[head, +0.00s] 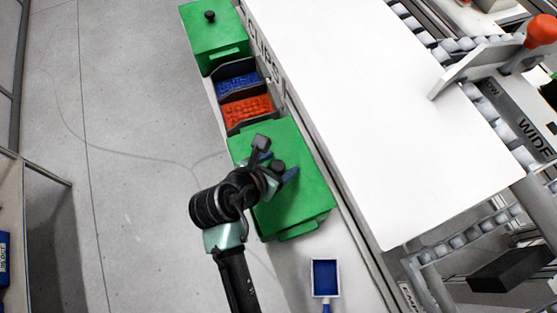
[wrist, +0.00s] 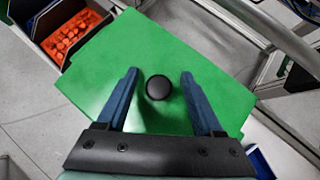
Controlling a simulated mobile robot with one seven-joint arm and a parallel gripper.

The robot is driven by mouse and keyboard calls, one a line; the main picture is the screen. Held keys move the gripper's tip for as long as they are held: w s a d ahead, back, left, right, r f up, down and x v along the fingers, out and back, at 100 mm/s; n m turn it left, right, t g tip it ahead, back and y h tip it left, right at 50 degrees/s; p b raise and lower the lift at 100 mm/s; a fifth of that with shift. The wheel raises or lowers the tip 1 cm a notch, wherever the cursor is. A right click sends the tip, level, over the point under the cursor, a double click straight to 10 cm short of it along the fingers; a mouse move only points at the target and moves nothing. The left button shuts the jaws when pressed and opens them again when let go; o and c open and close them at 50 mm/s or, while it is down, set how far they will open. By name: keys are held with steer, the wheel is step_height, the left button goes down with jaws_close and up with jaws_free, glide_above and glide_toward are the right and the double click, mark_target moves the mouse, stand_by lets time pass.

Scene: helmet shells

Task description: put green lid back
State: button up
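A green lid (head: 300,205) with a black knob lies over the near end of the row of bins beside the white table in the head view. In the wrist view the green lid (wrist: 150,50) fills the middle, and its round black knob (wrist: 158,87) sits between my two blue fingers. My gripper (wrist: 160,85) is open, with a gap on both sides of the knob. In the head view my gripper (head: 277,168) is over this lid, and my arm hides part of it. A second green lid (head: 220,38) with a black knob (head: 210,17) covers the far end of the row.
Between the lids are open bins of blue clips (head: 238,82) and orange clips (head: 247,108); the orange bin also shows in the wrist view (wrist: 72,35). A blue-filled scoop or tray (head: 325,278) lies near the front. The white table (head: 370,120) is clear; a conveyor is at right.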

steer(key=shift+r, duration=0.1)
steer(key=shift+r, duration=0.35)
steer(key=v, duration=1.2)
steer(key=shift+b, duration=0.45)
steer(key=shift+s+r, duration=0.1)
